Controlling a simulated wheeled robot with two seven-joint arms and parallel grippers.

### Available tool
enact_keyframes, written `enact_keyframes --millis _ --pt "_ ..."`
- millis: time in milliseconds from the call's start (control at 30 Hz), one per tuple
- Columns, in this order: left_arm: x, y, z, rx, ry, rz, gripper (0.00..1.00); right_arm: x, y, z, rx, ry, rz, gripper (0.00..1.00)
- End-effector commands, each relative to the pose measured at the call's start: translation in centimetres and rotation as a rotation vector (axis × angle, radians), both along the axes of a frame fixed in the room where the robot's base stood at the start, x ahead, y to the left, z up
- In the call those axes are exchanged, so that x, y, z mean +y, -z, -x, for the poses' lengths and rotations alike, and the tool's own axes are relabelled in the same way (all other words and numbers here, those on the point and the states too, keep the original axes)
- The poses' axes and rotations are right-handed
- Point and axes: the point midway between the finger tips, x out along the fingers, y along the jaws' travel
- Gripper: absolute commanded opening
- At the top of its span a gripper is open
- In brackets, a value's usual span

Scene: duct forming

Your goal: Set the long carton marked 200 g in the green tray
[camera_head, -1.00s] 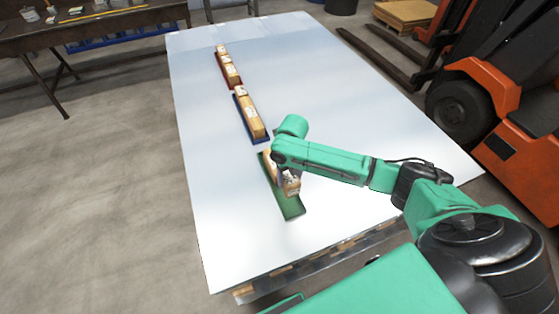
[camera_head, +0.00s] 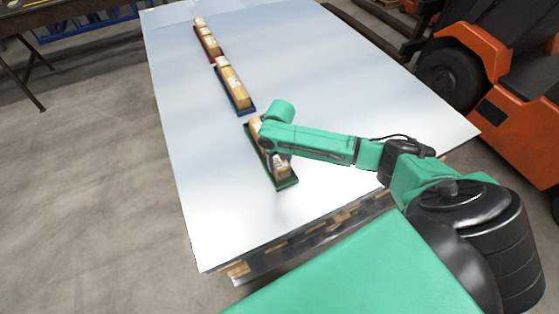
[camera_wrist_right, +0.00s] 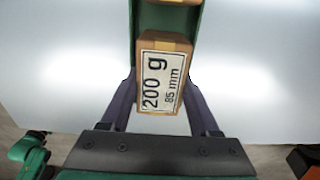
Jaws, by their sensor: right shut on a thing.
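The carton marked 200 g (camera_wrist_right: 160,78) is tan with a white label that also reads 85 mm. My right gripper (camera_wrist_right: 163,108) is shut on it, one dark finger at each side. In the head view, this carton (camera_head: 283,169) is over the near part of the green tray (camera_head: 287,184), lined up with it. I cannot tell whether it touches the tray floor. Another tan carton (camera_head: 255,126) is at the tray's far end, partly hidden by my right arm. The green tray's walls also show in the right wrist view (camera_wrist_right: 139,14). My left gripper is not in view.
Farther along the pale table (camera_head: 350,95) lie a blue tray (camera_head: 246,109) and a red tray (camera_head: 219,58), both holding tan cartons. The table is clear on both sides of the trays. An orange forklift (camera_head: 520,125) stands beyond the table's right side.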

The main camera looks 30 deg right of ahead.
Motion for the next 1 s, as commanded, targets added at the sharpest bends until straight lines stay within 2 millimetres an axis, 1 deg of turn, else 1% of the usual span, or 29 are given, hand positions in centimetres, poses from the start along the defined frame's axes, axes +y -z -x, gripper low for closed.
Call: enact_keyframes --millis 100,333,367,400,433,767,867,967,1000 --pt "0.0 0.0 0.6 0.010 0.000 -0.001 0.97 0.0 -0.1 0.0 -0.001 0.000 0.000 0.00" --pt "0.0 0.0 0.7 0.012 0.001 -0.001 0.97 0.0 -0.1 0.0 -0.001 0.000 0.000 0.00" --pt "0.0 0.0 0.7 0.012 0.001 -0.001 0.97 0.0 -0.1 0.0 -0.001 0.000 0.000 0.70" --pt "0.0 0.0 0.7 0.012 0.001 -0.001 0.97 0.0 -0.1 0.0 -0.001 0.000 0.000 0.85" --pt "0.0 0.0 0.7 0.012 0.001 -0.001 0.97 0.0 -0.1 0.0 -0.001 0.000 0.000 0.96" --pt "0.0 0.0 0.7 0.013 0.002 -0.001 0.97 0.0 -0.2 0.0 0.000 0.000 0.000 0.97" --pt "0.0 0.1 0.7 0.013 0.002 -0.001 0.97 0.0 -1.2 -0.1 -0.003 0.000 -0.001 0.97" --pt "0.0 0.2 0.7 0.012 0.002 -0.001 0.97 0.0 -3.5 -0.1 -0.005 -0.001 0.000 0.97" --pt "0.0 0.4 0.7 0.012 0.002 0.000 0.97 -0.1 -4.6 -0.1 -0.006 -0.001 0.000 0.97"
